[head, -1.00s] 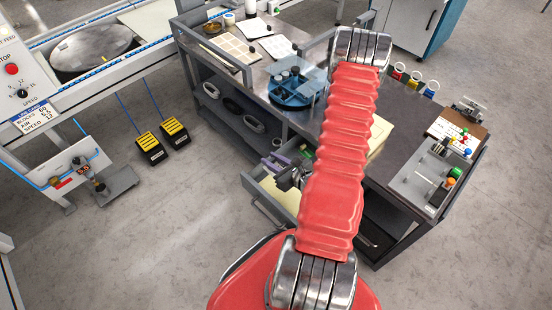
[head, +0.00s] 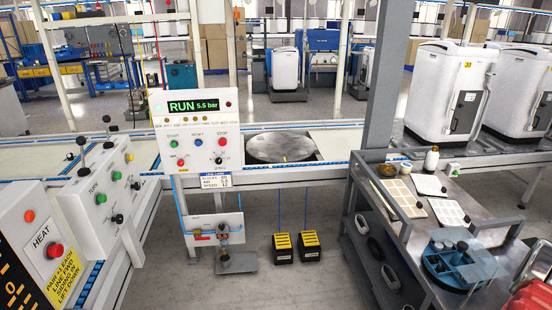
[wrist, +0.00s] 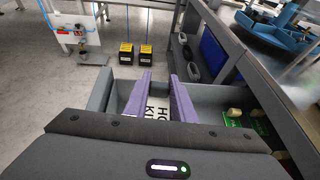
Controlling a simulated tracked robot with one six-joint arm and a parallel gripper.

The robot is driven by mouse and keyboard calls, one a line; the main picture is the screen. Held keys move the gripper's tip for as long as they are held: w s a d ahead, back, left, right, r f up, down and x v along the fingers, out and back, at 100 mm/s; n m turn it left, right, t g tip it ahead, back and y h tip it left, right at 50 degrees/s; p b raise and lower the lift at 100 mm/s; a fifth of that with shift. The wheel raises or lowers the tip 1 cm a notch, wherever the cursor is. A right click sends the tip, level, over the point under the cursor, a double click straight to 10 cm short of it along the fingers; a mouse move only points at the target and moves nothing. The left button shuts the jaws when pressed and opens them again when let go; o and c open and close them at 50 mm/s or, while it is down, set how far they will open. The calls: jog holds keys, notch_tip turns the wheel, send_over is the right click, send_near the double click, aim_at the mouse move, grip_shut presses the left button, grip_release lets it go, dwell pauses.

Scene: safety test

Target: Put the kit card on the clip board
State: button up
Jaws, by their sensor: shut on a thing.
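In the wrist view, a white card with large black letters, partly readable as "KI" and "HO", is the kit card (wrist: 159,108). It shows between the two purple fingers of my gripper (wrist: 161,88), which is shut on it. The fingers and wrist hide much of the card. They are over an open grey drawer (wrist: 98,94), and I cannot tell whether the card touches the drawer. The head view does not show my gripper, the card or the clip board.
Green cards (wrist: 258,127) and small pale pieces lie at the drawer's right side. In the head view, the steel bench (head: 391,242) at the right holds trays and a blue round carousel (head: 462,268). Yellow-topped black pedals (head: 283,248) stand on the floor.

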jog(key=w+a+r+n+y, duration=0.2)
jog(key=w+a+r, duration=0.2)
jog(key=a, duration=0.4)
jog(key=w+a+r+n+g+y, duration=0.1)
jog(key=w+a+r+n+y, duration=0.1)
jog(key=w+a+r, duration=0.3)
jog(key=w+a+r+n+y, duration=0.2)
jog(key=w+a+r, duration=0.3)
jog(key=a, duration=0.7)
jog(key=shift+w+a+r+n+g+y, duration=0.15)
jog(key=shift+r+n+g+y, duration=0.25)
jog(key=shift+y, duration=0.4)
notch_tip(320, 180, up, 13)
jog(key=w+m+t+h, duration=0.1)
jog(key=w+m+h, duration=0.1)
jog(key=shift+w+f+m+h, duration=0.2)
jog(key=shift+w+m+h, duration=0.05)
jog(key=shift+m+h, duration=0.05)
